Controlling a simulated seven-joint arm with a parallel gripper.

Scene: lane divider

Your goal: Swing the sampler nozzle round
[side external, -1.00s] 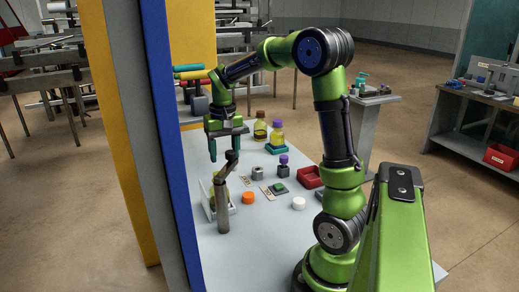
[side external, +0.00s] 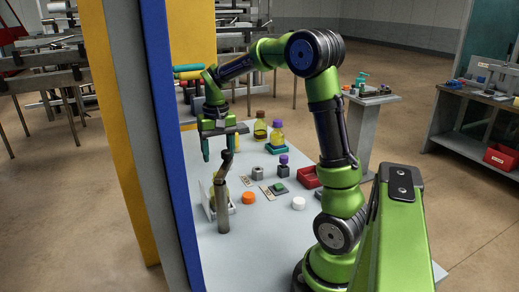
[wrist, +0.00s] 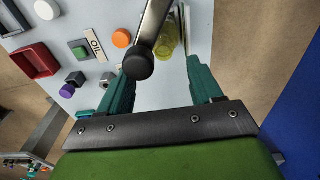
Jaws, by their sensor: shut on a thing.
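The sampler is a grey upright post (side external: 223,211) near the front left of the table, topped by a dark, slanting nozzle arm (side external: 226,163). The nozzle's black round end (wrist: 138,64) shows in the wrist view, close to the left finger. My gripper (side external: 218,154) points down over the sampler, with its teal fingers on either side of the nozzle's upper end. The exact contact is hard to see.
A yellow bottle (wrist: 167,40) stands in a white holder beside the post. An orange cap (side external: 248,198), a white cap (side external: 298,203), a green block (side external: 279,187) and a red tray (side external: 308,177) lie to the right. A blue-edged pillar (side external: 172,150) stands close on the left.

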